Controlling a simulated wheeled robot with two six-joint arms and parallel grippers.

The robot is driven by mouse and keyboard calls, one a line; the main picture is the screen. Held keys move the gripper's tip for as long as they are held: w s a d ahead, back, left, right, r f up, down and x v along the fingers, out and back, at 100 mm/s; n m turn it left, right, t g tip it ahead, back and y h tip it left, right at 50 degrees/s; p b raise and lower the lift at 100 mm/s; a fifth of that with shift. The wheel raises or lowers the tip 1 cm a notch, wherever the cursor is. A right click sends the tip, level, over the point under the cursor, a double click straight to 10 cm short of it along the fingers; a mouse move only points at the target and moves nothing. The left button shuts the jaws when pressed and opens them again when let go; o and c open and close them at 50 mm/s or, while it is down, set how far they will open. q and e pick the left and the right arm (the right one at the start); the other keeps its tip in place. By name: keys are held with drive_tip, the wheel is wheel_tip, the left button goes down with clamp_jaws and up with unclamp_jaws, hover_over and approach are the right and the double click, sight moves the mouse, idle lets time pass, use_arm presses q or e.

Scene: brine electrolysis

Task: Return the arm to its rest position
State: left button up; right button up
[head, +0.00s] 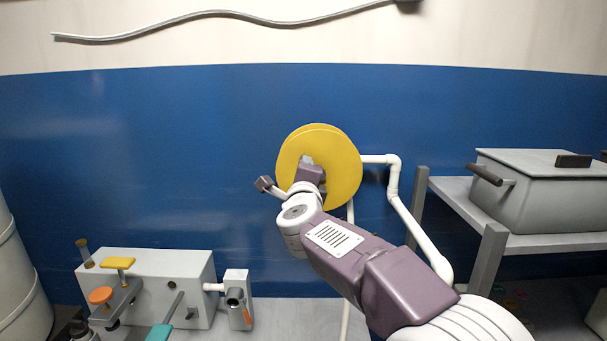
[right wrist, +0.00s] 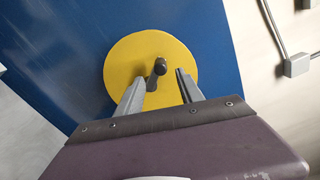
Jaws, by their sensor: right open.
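My right arm reaches in from the lower right of the head view, with its right gripper (head: 307,164) in front of a round yellow disc (head: 346,170) at the blue wall. In the right wrist view the right gripper (right wrist: 160,82) is open, its two grey fingers apart and pointing at the yellow disc (right wrist: 127,60). A small black handle (right wrist: 158,69) at the disc's middle shows between the fingertips. I see no contact with it, though the exact gap cannot be told. Nothing is held. My left gripper is not in view.
A white pipe (head: 394,182) runs from the disc down beside my right arm. A grey lidded box (head: 535,205) stands on a shelf at right. A grey machine with coloured knobs (head: 180,264) sits at lower left. A white drum (head: 15,290) is at far left.

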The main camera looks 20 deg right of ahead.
idle(0.4)
drive_tip(key=s+f+n+g+y, duration=0.4)
drive_tip(key=f+n, duration=0.3)
drive_tip(key=f, duration=0.7)
drive_tip(key=s+f+n+g+y, duration=0.1)
drive_tip(key=s+f+n+g, duration=0.35)
drive_tip(key=f, duration=0.85)
drive_tip(key=s+f+n+g, duration=0.4)
drive_tip(key=s+f+n, duration=0.2)
drive_tip(key=s, duration=0.5)
drive_tip(key=s+a+f+n+g, duration=0.1)
drive_tip(key=s+f+n+g, duration=0.2)
drive_tip(key=s+f+n, duration=0.3)
drive_tip(key=s+f, duration=0.3)
drive_tip(key=s, duration=0.3)
drive_tip(key=shift+g, duration=0.35)
drive_tip(key=shift+n, duration=0.25)
